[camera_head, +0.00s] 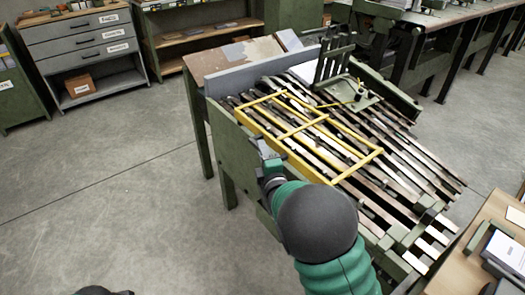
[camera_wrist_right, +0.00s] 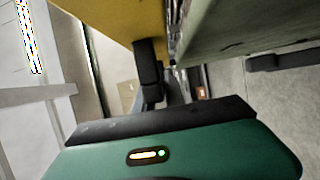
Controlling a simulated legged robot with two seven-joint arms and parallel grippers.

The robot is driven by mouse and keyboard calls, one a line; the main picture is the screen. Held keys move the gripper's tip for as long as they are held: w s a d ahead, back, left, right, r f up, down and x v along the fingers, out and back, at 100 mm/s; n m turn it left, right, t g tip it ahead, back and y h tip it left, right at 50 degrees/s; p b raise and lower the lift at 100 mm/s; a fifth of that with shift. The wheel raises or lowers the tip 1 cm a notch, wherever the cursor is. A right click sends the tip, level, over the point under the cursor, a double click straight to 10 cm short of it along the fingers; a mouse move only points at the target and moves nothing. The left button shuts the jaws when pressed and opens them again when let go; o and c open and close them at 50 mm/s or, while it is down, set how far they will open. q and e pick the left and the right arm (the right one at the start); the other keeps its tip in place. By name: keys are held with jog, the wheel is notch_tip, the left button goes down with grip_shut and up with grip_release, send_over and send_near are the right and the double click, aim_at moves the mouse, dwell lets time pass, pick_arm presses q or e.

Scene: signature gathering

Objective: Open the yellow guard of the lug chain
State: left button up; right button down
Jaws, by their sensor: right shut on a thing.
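The yellow guard (camera_head: 307,127) is an open frame of bars over the slatted lug chain (camera_head: 405,170) in the head view. It looks roughly level, lying over the slats; any small gap beneath it is hard to judge. My right gripper (camera_head: 264,150) is at the guard's near left side, by the machine's green side panel (camera_head: 232,135). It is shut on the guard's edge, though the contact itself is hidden. The right wrist view shows the yellow guard (camera_wrist_right: 105,15) close above a dark finger (camera_wrist_right: 149,72), beside the green panel (camera_wrist_right: 240,25). My left gripper is out of view.
A levered bracket (camera_head: 340,75) stands at the guard's far side. A wooden table (camera_head: 485,245) with papers is at the lower right. Grey drawers (camera_head: 85,45) and green shelves (camera_head: 200,35) stand at the back left. The floor left of the machine is clear.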

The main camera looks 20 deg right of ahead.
jog(key=shift+f, duration=0.25)
